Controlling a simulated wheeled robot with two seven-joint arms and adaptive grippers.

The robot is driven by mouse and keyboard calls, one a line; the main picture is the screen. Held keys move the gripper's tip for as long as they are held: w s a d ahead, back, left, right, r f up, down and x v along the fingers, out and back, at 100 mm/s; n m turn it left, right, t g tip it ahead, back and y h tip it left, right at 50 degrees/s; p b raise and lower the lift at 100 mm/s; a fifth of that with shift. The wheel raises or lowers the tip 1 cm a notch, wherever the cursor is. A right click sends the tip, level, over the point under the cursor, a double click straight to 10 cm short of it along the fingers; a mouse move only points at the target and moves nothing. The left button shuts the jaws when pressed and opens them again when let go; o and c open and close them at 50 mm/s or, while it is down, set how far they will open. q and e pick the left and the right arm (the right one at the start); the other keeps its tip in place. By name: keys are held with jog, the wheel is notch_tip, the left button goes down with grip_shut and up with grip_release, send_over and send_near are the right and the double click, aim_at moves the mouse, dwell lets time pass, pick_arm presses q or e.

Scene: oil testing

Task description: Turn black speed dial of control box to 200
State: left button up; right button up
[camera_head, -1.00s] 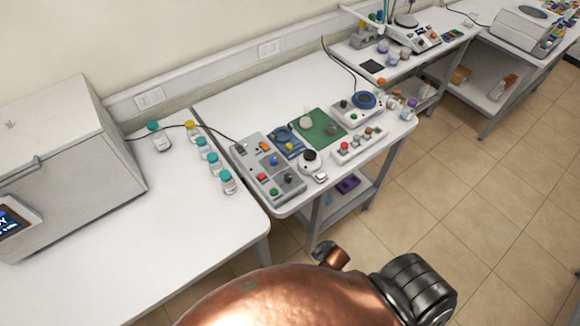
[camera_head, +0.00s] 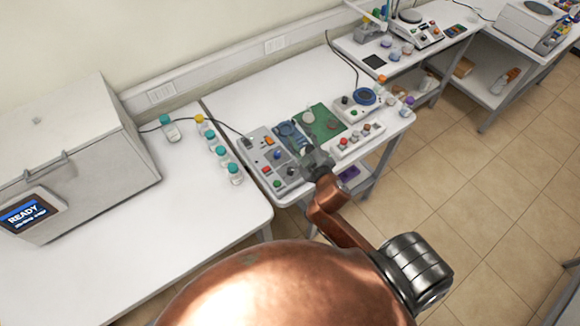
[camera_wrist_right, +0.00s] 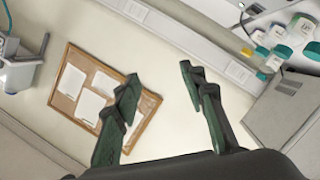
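The grey control box (camera_head: 258,145) sits on the middle table in the head view, with red, blue, green and dark knobs on its top. A dark knob (camera_head: 291,171) shows near its front right corner; its scale is too small to read. My right gripper (camera_head: 314,156) is at the box's right side in the picture, over the table's front part; its height above the table is hard to tell. In the right wrist view the gripper (camera_wrist_right: 158,73) has its two fingers spread apart with nothing between them. My left gripper is in neither view.
Several teal-capped bottles (camera_head: 221,154) stand left of the box. A white machine with a READY screen (camera_head: 28,213) is at the far left. A green mat (camera_head: 325,128) and small devices lie right of the box. A corkboard (camera_wrist_right: 148,108) shows in the wrist view.

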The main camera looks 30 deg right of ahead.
jog(key=w+a+r+n+t+y, duration=0.1)
jog(key=w+a+r+n+y, duration=0.1)
jog(key=a+r+n+y, duration=0.65)
jog(key=w+a+r+n+t+y, duration=0.1)
jog(key=w+a+r+n+y, duration=0.1)
jog(key=a+r+n+y, duration=0.65)
jog(key=s+a+f+n+g+y, duration=0.1)
jog(key=s+a+f+n+g, duration=0.1)
jog(key=a+f+n+g, duration=0.3)
jog(key=s+a+f+n+g+y, duration=0.1)
jog(key=s+a+f+n+g, duration=0.15)
jog(key=a+n, duration=0.45)
jog(key=n+g+h, duration=0.6)
jog(key=g+h, duration=0.4)
jog(key=h, duration=0.7)
send_over(290, 169)
jog(key=f, duration=2)
jog(key=shift+s+a+f, duration=0.15)
jog(key=shift+a, duration=0.05)
jog(key=shift+d+f, duration=0.1)
jog(key=shift+f, duration=0.25)
notch_tip(290, 169, down, 7)
jog(key=shift+r+p, duration=0.15)
jog(key=shift+p, duration=0.75)
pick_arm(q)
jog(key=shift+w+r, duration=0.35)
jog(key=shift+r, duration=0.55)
